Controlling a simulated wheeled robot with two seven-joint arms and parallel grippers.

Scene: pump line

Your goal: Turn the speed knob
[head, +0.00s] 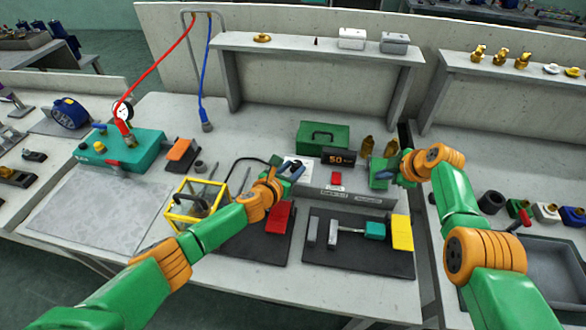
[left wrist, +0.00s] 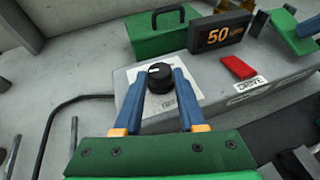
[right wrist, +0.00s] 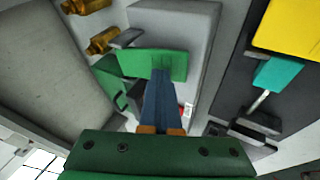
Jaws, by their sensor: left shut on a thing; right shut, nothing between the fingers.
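The speed knob (left wrist: 160,78) is a black round knob with a white mark, on a white label plate on top of the grey drive box (head: 345,192). My left gripper (left wrist: 159,85) has its blue fingers shut on the knob's two sides. In the head view my left gripper (head: 290,170) hides most of the knob. The display (head: 338,157) behind it reads 50; it also shows in the left wrist view (left wrist: 222,32). My right gripper (right wrist: 162,95) is shut and empty, its fingertips by a green plate (right wrist: 152,64) at the right end of the box.
A green toolbox (head: 322,136) stands behind. A yellow frame (head: 196,202) stands left of my left gripper. Dark mats with tools lie in front, including a yellow block (head: 402,232).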

